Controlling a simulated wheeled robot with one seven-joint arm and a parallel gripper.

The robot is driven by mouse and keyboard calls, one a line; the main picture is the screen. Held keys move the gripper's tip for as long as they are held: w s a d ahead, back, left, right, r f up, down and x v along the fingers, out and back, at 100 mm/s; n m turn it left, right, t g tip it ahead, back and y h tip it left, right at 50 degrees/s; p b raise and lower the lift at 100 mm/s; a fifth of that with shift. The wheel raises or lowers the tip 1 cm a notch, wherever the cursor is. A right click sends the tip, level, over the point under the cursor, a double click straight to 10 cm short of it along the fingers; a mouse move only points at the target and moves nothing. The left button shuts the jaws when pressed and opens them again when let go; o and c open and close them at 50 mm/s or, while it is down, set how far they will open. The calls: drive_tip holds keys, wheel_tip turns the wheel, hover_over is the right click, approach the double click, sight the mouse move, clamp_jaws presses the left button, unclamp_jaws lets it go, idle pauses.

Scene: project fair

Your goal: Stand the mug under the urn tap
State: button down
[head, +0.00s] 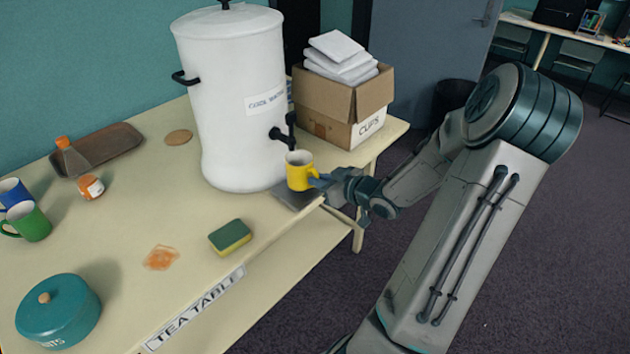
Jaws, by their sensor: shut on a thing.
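A yellow mug (299,174) is upright in front of the white urn (222,110), which is labelled "COOL WATER". The urn's black tap (284,134) is just above the mug in the picture. My gripper (318,181) reaches in from the right, shut on the mug's right side. A dark flat tray (294,201) lies at the table edge below the mug. I cannot tell whether the mug's base touches it, or whether the mouth is exactly under the spout. The gripper's fingertips are partly hidden by the mug.
A cardboard box (335,100) of white packs stands right of the urn. A brown tray (105,148) lies behind.

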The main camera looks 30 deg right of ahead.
drive_tip(key=shift+x, duration=1.2)
drive_tip(key=shift+s+f, duration=0.1)
drive_tip(key=shift+f, duration=0.25)
drive_tip(key=shift+f, duration=0.2)
drive_tip(key=c, duration=1.5)
unclamp_jaws()
drive_tip(key=shift+o, duration=0.2)
